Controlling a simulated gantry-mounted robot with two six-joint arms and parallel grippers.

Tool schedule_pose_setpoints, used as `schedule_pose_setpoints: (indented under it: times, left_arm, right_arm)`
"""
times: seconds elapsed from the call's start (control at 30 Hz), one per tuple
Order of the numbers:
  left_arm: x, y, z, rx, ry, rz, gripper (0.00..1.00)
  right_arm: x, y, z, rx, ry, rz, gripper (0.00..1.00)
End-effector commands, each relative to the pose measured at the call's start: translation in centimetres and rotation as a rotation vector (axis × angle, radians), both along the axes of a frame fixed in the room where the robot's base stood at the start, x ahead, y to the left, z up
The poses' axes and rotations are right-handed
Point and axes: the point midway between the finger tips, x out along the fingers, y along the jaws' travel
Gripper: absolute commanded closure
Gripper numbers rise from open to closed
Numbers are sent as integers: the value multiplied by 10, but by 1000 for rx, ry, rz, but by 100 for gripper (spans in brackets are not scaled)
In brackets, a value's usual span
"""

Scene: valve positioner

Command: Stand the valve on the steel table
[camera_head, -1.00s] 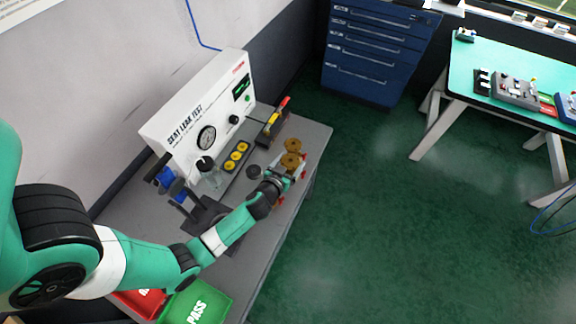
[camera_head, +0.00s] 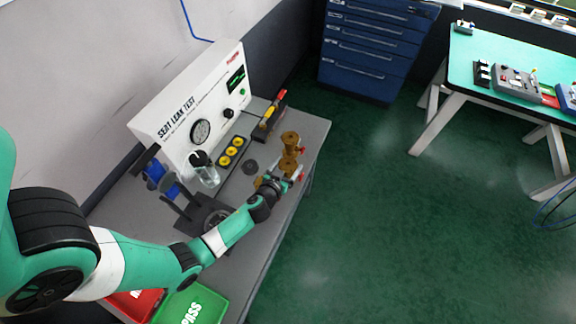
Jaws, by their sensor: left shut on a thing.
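The valve (camera_head: 290,143) is a bronze-coloured body with round flanged ends and a small red part at its right side. It is near the right edge of the grey steel table (camera_head: 312,130). My left gripper (camera_head: 281,177) is shut on the valve near its lower end and hides part of it. The valve looks roughly upright, one flange above the other. I cannot tell whether its base touches the table. My right gripper is not in view.
A white seat leak test panel (camera_head: 200,110) stands along the wall side. A tray of yellow rings (camera_head: 231,152), a dark disc (camera_head: 250,167) and a clear cylinder (camera_head: 207,174) are close by. Red (camera_head: 131,305) and green (camera_head: 190,306) bins are at the table's near end.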

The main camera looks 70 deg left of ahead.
Motion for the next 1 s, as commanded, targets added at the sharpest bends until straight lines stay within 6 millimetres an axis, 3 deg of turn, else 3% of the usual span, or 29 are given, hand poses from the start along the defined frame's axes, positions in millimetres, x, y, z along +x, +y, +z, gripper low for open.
schedule_pose_setpoints:
  times: [0.57, 0.6, 0.67, 1.0]
  left_arm:
    - [-3, -1, -15, -9, 4, 4, 100]
    - [-5, -1, -18, -13, 10, 7, 10]
    - [-5, -1, -18, -14, 10, 7, 0]
    - [-5, -1, -11, -16, 9, 9, 0]
  right_arm:
    - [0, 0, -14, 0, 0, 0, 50]
    - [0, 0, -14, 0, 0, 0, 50]
    - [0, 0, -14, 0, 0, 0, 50]
    - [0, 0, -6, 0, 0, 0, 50]
